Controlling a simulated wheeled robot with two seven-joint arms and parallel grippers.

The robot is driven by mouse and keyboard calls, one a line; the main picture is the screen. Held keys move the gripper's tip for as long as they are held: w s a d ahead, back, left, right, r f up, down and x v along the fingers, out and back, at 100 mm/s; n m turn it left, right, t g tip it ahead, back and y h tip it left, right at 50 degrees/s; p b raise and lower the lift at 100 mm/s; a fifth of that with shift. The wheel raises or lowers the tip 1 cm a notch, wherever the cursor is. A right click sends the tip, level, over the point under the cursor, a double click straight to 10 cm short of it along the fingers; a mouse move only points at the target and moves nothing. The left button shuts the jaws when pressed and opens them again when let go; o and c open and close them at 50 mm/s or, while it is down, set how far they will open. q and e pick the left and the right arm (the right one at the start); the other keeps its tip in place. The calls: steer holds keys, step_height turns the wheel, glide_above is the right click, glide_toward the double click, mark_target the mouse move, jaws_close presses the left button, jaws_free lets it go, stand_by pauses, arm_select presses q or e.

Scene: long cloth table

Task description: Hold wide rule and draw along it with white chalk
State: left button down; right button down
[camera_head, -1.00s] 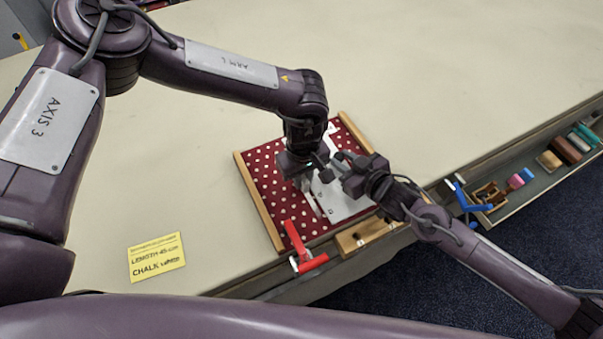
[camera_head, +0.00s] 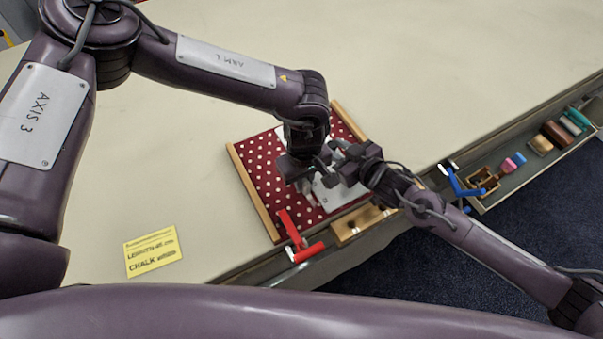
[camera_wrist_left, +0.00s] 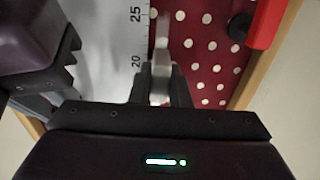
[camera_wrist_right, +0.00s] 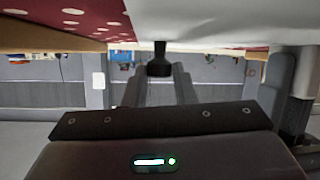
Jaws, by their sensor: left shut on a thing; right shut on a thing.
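The white wide rule (camera_head: 335,196) lies on a maroon cloth with white dots (camera_head: 255,170). Its numbered edge (camera_wrist_left: 139,40) shows 20 and 25 in the left wrist view. My left gripper (camera_head: 309,184) is shut on a pale stick, the white chalk (camera_wrist_left: 160,60), beside the rule's numbered edge. Its tip is too small to make out. My right gripper (camera_head: 345,168) is shut on a black knob (camera_wrist_right: 159,62) on the rule. The rule's white surface (camera_wrist_right: 215,20) fills the top of the right wrist view. The grippers hide part of the rule in the head view.
Wooden strips (camera_head: 252,195) edge the cloth. A red clamp (camera_head: 292,232) and a wooden block (camera_head: 358,224) sit at the table's front edge. A blue clamp (camera_head: 460,184) and a tray of blocks (camera_head: 510,188) are at right. A yellow note (camera_head: 151,252) lies left. The table behind is clear.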

mark_target(316, 209)
arm_select(q)
steer(key=shift+s+d, duration=0.15)
steer(key=shift+s, duration=0.05)
steer(key=shift+s+d+r, duration=0.1)
steer(key=shift+s+d, duration=0.4)
steer(key=shift+s, duration=0.2)
steer(key=shift+s+d, duration=0.55)
steer(key=shift+s, duration=0.25)
steer(key=shift+s, duration=0.1)
steer(key=shift+s+d, duration=0.55)
steer(key=shift+s, duration=0.25)
step_height(316, 209, up, 7)
